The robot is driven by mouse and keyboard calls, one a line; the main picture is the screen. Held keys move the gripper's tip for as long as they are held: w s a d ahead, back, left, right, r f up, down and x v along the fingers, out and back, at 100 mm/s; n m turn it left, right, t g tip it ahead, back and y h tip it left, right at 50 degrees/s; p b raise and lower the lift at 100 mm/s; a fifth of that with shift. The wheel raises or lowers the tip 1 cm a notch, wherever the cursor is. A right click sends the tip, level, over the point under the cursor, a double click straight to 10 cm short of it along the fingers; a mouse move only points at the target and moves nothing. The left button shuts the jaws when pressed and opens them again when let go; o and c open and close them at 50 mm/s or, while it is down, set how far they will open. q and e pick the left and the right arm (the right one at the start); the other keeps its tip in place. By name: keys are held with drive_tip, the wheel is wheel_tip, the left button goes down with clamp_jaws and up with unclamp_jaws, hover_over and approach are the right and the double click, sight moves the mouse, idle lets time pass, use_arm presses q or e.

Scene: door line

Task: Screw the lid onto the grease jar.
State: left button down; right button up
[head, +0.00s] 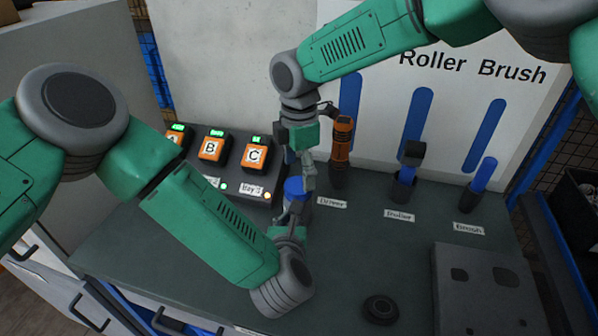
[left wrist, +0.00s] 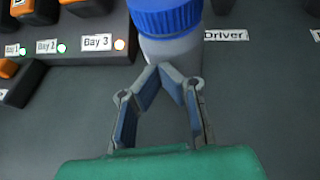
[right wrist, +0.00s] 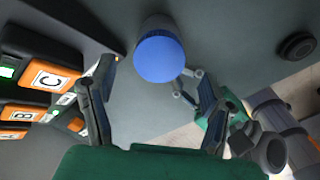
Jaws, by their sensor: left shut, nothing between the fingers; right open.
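The grease jar is a pale jar (left wrist: 172,52) standing upright on the dark bench. Its ribbed blue lid (left wrist: 165,16) sits on top and looks level; how tightly it is threaded cannot be seen. The lid also shows in the right wrist view (right wrist: 160,57) and the head view (head: 294,187). My left gripper (left wrist: 168,70) is shut and empty, its fingertips meeting right in front of the jar's body; whether they touch it is unclear. My right gripper (right wrist: 153,70) is open above the jar, fingers spread to either side of the lid and apart from it.
A panel of orange batteries (head: 256,155) stands left of the jar. The orange driver (head: 342,140) stands behind it to the right, with other tools in holders (head: 403,185) farther right. A black disc (head: 380,308) and a grey plate (head: 490,290) lie at front right.

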sight(298, 185)
wheel_tip(298, 185, up, 4)
drive_tip(key=n, duration=0.5)
drive_tip(key=shift+a+f+n, duration=0.1)
drive_tip(key=shift+f+n, duration=0.15)
drive_tip(key=shift+n, duration=0.05)
drive_tip(key=shift+f, duration=4)
